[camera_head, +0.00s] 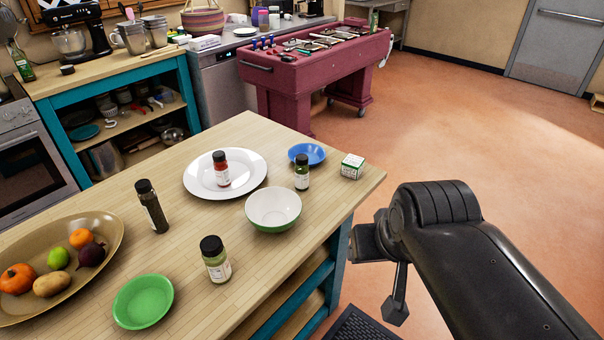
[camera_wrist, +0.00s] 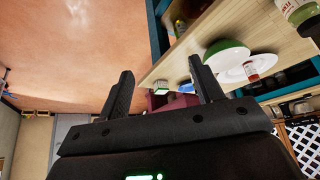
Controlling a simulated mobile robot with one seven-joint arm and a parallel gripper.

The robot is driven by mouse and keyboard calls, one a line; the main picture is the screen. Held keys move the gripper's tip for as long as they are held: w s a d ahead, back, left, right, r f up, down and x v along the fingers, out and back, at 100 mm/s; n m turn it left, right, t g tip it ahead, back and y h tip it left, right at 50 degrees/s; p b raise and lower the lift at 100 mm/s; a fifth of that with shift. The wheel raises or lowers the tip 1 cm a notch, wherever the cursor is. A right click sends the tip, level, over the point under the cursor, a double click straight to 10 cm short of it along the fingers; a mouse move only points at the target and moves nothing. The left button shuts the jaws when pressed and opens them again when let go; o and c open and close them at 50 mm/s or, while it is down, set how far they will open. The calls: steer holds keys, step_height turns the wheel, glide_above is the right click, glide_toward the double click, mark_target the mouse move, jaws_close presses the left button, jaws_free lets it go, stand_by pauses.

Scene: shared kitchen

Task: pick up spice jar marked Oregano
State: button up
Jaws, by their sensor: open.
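Several spice jars stand upright on the wooden island, with labels too small to read, so I cannot tell which is Oregano. A dark-capped jar with yellowish-green contents (camera_head: 216,262) stands near the front edge. A small dark green jar (camera_head: 302,174) stands behind the green-and-white bowl (camera_head: 273,211). A tall dark jar (camera_head: 152,208) stands at the left, and a red jar (camera_head: 222,170) stands on the white plate (camera_head: 194,180). My gripper (camera_wrist: 161,65) is open and empty in the wrist view, its fingers apart beside the island. My arm is right of the island in the head view.
A small green-and-white box (camera_head: 352,166) and a blue dish (camera_head: 307,153) sit near the far right corner. A green dish (camera_head: 143,301) and a fruit platter (camera_head: 110,233) lie at the front left. The orange floor at right is clear.

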steer(key=w+a+r, duration=0.2)
steer(key=w+r, duration=0.1)
steer(key=w, duration=0.8)
steer(key=n+y, duration=0.1)
steer(key=n, duration=0.1)
glide_toward(302, 157)
steer(key=w+f, duration=0.1)
steer(key=x, duration=0.5)
steer(key=shift+w+d+f, duration=0.2)
steer(key=shift+d, duration=0.05)
steer(key=shift+s+a+x, duration=0.1)
steer(key=shift+a+x, duration=0.05)
steer(key=shift+x, duration=0.75)
steer(key=shift+s+a+x, duration=0.1)
steer(key=shift+x, duration=0.85)
steer(key=shift+s+a+x, duration=0.1)
steer(key=shift+a+x, duration=0.05)
steer(key=shift+x, duration=0.75)
steer(key=shift+f, duration=0.15)
steer(key=shift+c, duration=0.6)
steer(key=c, duration=0.9)
steer(key=shift+c, duration=0.4)
